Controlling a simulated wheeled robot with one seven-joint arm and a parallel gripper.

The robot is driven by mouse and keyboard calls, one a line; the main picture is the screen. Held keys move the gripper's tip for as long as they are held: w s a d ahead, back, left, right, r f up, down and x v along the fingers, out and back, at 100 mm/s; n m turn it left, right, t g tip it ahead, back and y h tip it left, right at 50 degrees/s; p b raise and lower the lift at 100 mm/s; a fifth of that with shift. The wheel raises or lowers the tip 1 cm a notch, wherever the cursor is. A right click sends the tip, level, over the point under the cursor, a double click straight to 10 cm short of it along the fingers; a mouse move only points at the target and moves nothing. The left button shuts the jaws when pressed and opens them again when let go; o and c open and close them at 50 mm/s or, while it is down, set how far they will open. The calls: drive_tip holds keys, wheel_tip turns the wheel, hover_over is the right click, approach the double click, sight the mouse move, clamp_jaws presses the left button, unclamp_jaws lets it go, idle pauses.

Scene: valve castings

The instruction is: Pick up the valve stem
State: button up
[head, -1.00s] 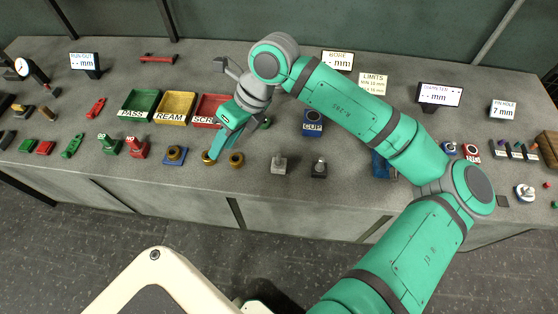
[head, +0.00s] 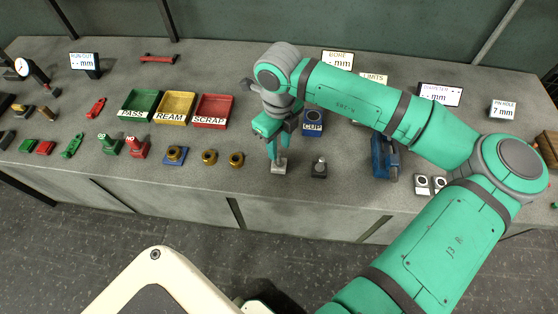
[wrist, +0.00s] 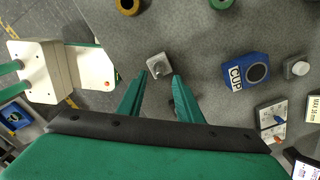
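The valve stem (wrist: 158,68) is a small silvery pin standing upright in a light grey square block; in the head view the block (head: 279,168) is on the bench near its front edge, with the stem mostly hidden by my fingers. My gripper (head: 276,156) points down over it. In the wrist view my gripper (wrist: 159,76) is open, and the stem and block appear between and just beyond the two green fingertips. I cannot tell whether the fingers touch the stem.
A dark block with a knob (head: 319,169) stands just right of the stem's block. The blue CUP block (head: 313,122) is behind it. Bare bench lies between.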

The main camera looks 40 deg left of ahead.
sight(279, 154)
drive_tip(key=shift+f, duration=2.6)
clamp_jaws()
